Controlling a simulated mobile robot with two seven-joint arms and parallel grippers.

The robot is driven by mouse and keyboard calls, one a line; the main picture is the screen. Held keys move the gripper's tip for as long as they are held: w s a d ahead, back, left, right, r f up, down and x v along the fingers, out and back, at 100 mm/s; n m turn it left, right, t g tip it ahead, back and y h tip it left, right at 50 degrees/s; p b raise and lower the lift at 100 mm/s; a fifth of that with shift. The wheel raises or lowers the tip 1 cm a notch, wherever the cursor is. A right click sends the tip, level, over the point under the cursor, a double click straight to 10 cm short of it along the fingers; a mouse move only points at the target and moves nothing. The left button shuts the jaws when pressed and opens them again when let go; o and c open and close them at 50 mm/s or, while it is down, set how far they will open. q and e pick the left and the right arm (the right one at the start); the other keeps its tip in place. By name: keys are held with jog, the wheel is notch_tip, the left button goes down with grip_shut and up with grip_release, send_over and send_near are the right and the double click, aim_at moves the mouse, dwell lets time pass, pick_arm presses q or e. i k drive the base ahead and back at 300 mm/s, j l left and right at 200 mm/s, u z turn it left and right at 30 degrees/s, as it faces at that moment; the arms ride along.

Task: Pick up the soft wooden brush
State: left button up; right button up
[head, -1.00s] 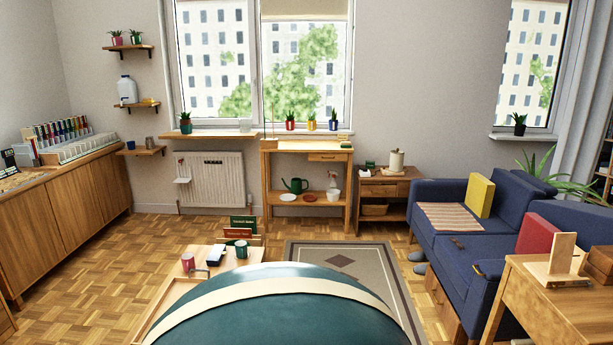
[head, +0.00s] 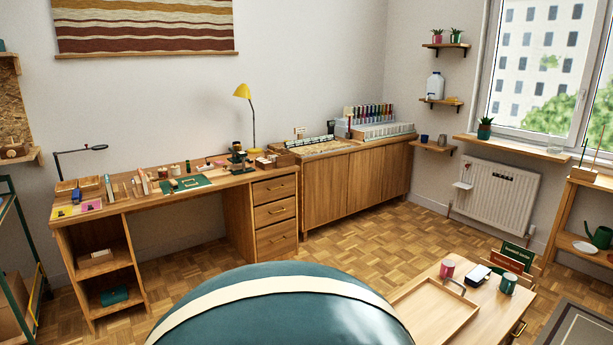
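I cannot make out the soft wooden brush in the head view. Several small tools and wooden pieces lie on the wooden desk (head: 225,185) by the wall, too small to tell apart; a green mat (head: 187,184) lies among them. Neither of my grippers shows in the head view.
A low table (head: 478,318) with a tray (head: 436,312), a pink mug (head: 447,268) and a green mug (head: 508,284) stands at the lower right. A long wooden cabinet (head: 355,187) stands right of the desk. The parquet floor (head: 350,250) before the desk and cabinet is clear.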

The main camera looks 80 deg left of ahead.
aim_at(174, 184)
jog(key=u, duration=3.45)
jog(key=i+j+u, duration=0.2)
jog(key=i+j, duration=0.6)
jog(key=i, duration=0.15)
jog(key=i+u, duration=0.25)
jog(key=i, duration=0.5)
jog(key=i+l+u, duration=0.1)
jog(key=i+u, duration=0.15)
jog(key=i, duration=0.5)
jog(key=i+l+u, duration=0.35)
jog(key=i+l, duration=0.45)
jog(key=i+l+u, duration=0.15)
jog(key=l, duration=0.45)
jog(key=l+u, duration=0.15)
jog(key=l, duration=0.4)
